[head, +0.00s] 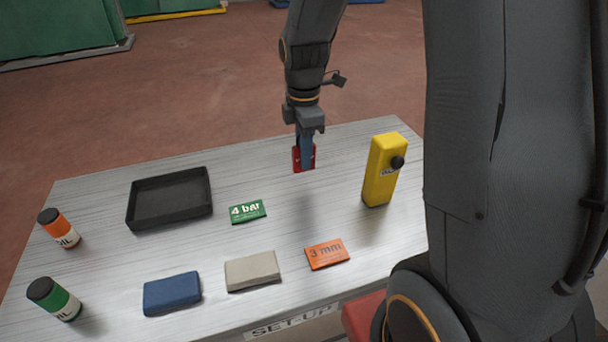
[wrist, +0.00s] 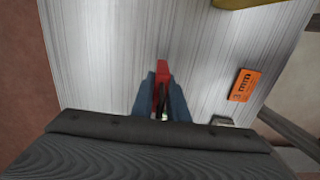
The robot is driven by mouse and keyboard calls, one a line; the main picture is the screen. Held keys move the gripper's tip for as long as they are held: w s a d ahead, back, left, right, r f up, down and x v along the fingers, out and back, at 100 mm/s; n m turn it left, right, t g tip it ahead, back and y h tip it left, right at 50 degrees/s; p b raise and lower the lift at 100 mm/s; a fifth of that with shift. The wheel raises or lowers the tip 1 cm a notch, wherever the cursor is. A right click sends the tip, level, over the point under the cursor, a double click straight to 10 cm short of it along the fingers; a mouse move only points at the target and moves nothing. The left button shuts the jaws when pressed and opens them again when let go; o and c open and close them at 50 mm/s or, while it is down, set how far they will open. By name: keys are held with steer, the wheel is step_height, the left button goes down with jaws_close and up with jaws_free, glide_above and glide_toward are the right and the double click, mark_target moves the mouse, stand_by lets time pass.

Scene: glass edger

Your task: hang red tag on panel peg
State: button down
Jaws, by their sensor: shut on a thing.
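The red tag (head: 297,160) is in my gripper (head: 306,162) above the back part of the table in the head view. It also shows as a thin red edge (wrist: 163,74) between the two blue-grey fingers (wrist: 161,96) in the wrist view. My gripper is shut on it. The yellow panel box (head: 380,175) stands upright on the table to the right of my gripper, with a black round peg (head: 397,162) on its front face. The tag is apart from the peg. Part of the tag is hidden by the fingers.

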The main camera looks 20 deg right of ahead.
steer(key=shift+f+p, duration=0.9)
steer(key=shift+f, duration=2)
steer(key=shift+f, duration=0.15)
steer(key=c, duration=1.7)
jaws_free()
steer(key=shift+c, duration=0.2)
steer(key=shift+b, duration=0.3)
